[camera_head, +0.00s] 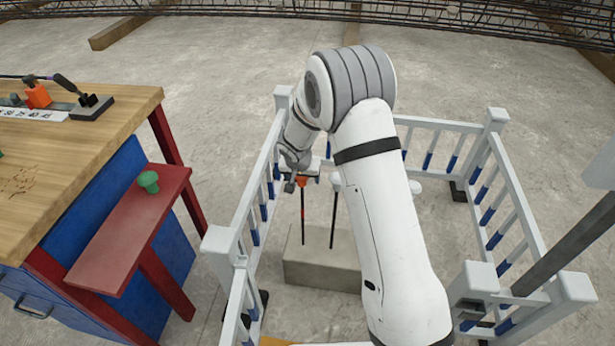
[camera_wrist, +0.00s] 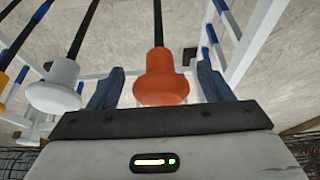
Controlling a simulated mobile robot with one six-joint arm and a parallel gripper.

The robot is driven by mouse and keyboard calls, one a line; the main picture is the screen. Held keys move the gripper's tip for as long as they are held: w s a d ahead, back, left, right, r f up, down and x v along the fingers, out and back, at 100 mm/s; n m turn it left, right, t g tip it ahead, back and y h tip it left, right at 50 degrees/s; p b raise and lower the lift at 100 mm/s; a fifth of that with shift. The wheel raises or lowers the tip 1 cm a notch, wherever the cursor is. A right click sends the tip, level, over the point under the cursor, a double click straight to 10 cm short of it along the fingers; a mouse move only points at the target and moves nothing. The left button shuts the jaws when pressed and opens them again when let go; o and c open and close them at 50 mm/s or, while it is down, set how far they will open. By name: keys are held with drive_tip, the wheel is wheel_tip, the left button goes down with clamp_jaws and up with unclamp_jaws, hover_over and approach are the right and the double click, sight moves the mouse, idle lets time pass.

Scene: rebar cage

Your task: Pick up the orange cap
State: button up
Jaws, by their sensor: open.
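The orange cap (camera_wrist: 165,82) sits on the end of a dark rod. In the wrist view it lies between the two blue fingers of my gripper (camera_wrist: 161,72), with visible gaps on both sides. My gripper is open and around the cap, not closed on it. In the head view the orange cap (camera_head: 302,181) shows just below my gripper (camera_head: 299,174), partly hidden by it. Its rod stands upright in a concrete block (camera_head: 318,274).
A white cap (camera_wrist: 60,88) on a second rod stands close beside the orange one. A yellow cap (camera_wrist: 3,82) shows at the wrist view's left edge. White railings (camera_head: 244,215) surround the block. A wooden workbench (camera_head: 90,130) and red shelf (camera_head: 120,240) with a green cap (camera_head: 148,181) stand left.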

drive_tip(key=c, duration=1)
